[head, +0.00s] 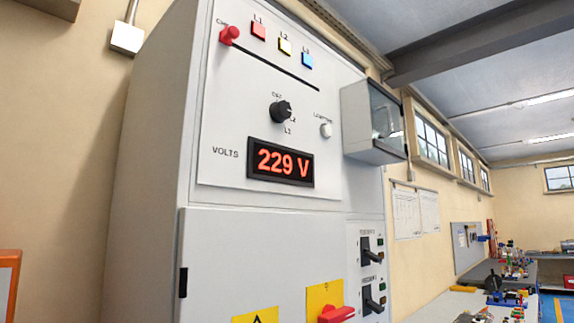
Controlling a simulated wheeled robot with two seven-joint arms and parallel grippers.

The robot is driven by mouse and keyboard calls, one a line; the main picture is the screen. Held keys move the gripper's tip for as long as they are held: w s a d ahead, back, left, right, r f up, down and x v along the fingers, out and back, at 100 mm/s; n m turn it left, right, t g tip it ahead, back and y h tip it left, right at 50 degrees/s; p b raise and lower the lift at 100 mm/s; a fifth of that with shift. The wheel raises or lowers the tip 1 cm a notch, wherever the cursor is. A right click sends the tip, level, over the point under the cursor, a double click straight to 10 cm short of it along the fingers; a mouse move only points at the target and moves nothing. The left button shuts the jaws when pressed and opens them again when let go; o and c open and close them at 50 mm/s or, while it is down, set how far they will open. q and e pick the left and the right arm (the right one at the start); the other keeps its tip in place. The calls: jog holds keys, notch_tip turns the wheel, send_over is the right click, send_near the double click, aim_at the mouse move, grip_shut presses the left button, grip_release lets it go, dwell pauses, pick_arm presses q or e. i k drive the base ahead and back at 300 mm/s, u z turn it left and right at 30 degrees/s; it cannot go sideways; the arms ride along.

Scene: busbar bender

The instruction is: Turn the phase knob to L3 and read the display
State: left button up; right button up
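The phase knob (281,111) is a round black knob on the light grey cabinet panel. Small labels stand around it; one above seems to read OFF, and one at its lower right seems to read L2. The label below it is too small to read surely. I cannot tell which label the knob points to. The display (281,162), in a black frame below the knob, is lit in red and reads 229 V, with VOLTS printed at its left. Neither of my grippers is in view.
A white button (326,130) is right of the knob. A clear-fronted box (374,121) juts out at right. Black switches (372,250) and a red handle (337,314) are below.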

aim_at(281, 111)
jog(key=k, duration=0.5)
jog(key=z, duration=1.95)
jog(key=i, duration=1.2)
jog(key=u, duration=2.3)
